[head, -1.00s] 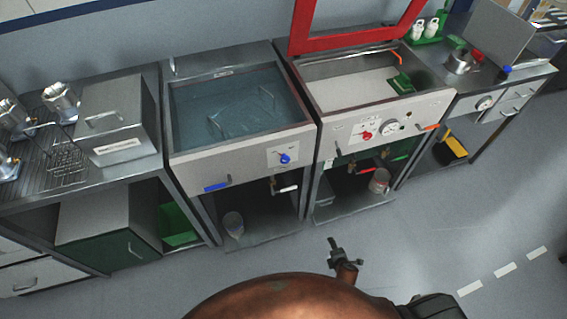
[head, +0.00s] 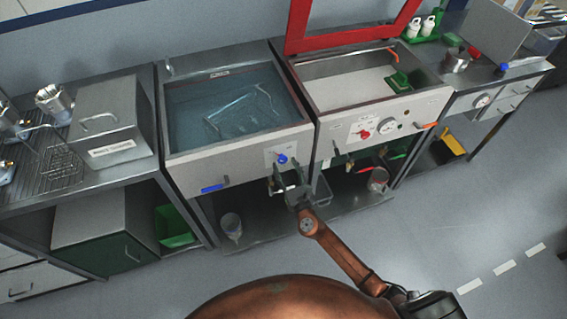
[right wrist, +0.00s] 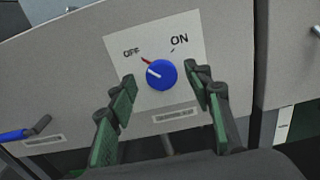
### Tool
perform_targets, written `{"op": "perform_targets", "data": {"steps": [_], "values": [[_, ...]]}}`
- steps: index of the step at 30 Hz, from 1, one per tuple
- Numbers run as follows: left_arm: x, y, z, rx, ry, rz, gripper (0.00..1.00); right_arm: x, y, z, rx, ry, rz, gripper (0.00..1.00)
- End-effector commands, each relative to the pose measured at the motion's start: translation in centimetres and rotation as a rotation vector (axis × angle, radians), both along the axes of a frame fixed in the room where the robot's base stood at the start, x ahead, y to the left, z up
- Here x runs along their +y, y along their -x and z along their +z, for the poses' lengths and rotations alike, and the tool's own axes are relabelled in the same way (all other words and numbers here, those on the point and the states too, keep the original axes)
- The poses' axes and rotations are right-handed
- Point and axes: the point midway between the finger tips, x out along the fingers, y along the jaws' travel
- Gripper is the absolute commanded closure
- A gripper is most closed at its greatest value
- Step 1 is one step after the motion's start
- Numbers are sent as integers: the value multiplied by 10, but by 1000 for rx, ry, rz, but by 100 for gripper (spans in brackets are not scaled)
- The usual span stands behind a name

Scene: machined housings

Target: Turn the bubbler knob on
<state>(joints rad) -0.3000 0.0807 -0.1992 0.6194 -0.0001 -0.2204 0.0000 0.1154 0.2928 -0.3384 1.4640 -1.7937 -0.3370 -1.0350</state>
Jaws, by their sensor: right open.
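The blue bubbler knob (head: 282,159) is on the white front panel of the water tank. In the right wrist view the knob (right wrist: 162,74) sits on a white plate (right wrist: 185,35) marked OFF at left and ON at right, and its pale pointer line faces the OFF side. My right gripper (head: 289,176) is in front of the panel, just below the knob in the head view. In the right wrist view its fingers (right wrist: 161,84) are open, one on each side of the knob, and contact is not visible. My left gripper is out of view.
The tank (head: 235,105) holds water and a wire basket. A blue-handled lever (head: 212,188) is at the panel's lower left. To the right, another basin (head: 350,85) has a red frame (head: 345,42) and a red knob (head: 364,134). A beaker (head: 231,226) stands on the shelf below.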

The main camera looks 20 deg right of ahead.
Motion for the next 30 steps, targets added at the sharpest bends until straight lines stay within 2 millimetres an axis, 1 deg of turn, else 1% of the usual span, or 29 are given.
{"op": "perform_targets", "data": {"steps": [1,6,15,30], "values": [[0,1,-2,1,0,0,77,0,-7,-1,0,0,0,54],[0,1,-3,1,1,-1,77,0,-20,-1,1,-1,-2,54],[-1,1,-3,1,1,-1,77,0,-22,-1,1,-1,-2,54],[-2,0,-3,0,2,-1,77,0,-22,-1,1,-2,-1,88]]}}
